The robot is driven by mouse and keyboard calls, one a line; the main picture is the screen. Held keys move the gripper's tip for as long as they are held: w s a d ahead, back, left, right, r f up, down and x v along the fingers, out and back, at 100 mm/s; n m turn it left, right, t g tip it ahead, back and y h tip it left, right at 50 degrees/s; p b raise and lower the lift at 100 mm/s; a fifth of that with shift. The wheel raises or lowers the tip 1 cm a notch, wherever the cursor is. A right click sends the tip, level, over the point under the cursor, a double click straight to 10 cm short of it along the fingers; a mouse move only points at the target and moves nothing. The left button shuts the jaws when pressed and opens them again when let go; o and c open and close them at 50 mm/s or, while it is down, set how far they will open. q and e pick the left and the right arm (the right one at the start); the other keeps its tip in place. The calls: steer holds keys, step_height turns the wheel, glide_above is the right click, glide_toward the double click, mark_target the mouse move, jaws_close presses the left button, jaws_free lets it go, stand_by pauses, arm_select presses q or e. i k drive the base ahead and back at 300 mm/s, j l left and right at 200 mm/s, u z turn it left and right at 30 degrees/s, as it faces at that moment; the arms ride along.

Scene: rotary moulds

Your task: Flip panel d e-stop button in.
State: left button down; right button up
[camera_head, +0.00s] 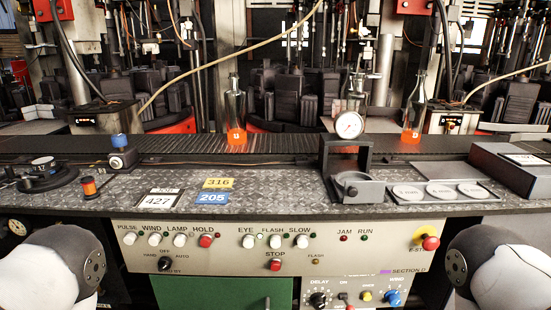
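The e-stop button (431,243) is a red mushroom head on a yellow disc at the right end of the cream control panel (330,238). An "E-ST" label, partly covered, is beside it. I cannot tell from here whether it is pressed in or out. A "SECTION D" label (409,270) with a purple mark is below and to its left. My arm links show at the lower left and lower right corners. The right one is close to the button in the picture. Neither gripper is in view.
A red STOP button (274,265) and a red HOLD knob (206,240) are on the same panel. A lower panel has a blue WIND knob (393,298). Above, the metal worktop (270,190) carries a dial gauge (349,125) and a dark box (515,165).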

mark_target(432, 243)
steer(key=l+z, duration=0.15)
steer(key=z, duration=0.35)
steer(key=i+l+z, duration=0.1)
steer(key=z, duration=0.4)
